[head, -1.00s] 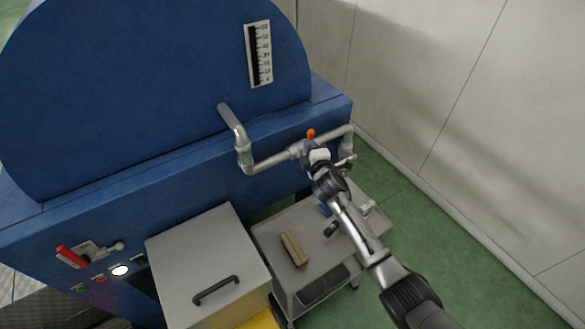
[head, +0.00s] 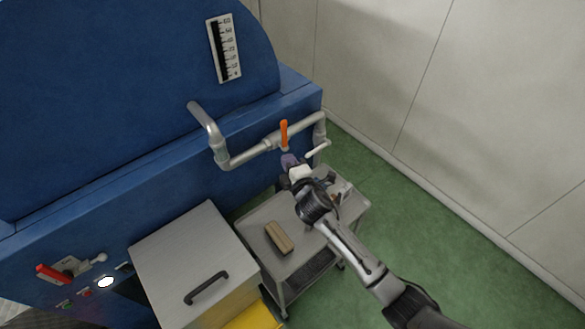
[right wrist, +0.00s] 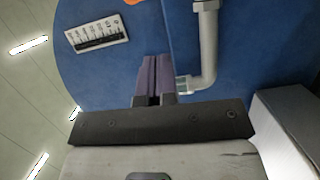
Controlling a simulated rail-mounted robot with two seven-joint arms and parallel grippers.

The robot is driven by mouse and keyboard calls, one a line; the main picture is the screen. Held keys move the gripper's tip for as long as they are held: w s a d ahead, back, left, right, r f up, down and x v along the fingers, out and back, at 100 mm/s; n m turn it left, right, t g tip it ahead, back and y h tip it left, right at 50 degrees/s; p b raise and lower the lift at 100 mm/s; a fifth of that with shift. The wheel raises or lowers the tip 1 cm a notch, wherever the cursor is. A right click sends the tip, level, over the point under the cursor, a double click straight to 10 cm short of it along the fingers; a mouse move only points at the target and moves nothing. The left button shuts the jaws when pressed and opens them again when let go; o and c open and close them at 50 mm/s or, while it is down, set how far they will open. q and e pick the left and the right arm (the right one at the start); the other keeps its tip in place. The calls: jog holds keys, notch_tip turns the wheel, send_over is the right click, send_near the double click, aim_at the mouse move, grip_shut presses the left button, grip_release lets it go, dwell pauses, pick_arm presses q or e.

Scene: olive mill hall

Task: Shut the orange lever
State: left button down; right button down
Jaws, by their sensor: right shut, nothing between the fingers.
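The orange lever (head: 284,133) stands on the metal pipe (head: 248,154) at the front of the blue machine in the head view. It points up in the picture, at an angle to the pipe run. Only a bit of orange (right wrist: 133,2) shows at the top edge of the right wrist view. My right gripper (head: 289,160) is just below and in front of the lever, with a small gap visible between them. Its purple fingers (right wrist: 152,78) are together and hold nothing. My left gripper is not in view.
Below are a grey cart (head: 262,215) with a wooden block (head: 279,238) and a lidded box (head: 190,255). A red lever (head: 53,274) is at lower left. Green floor at right is clear.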

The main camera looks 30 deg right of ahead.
jog(key=shift+s+a, duration=0.2)
jog(key=shift+s, duration=1.3)
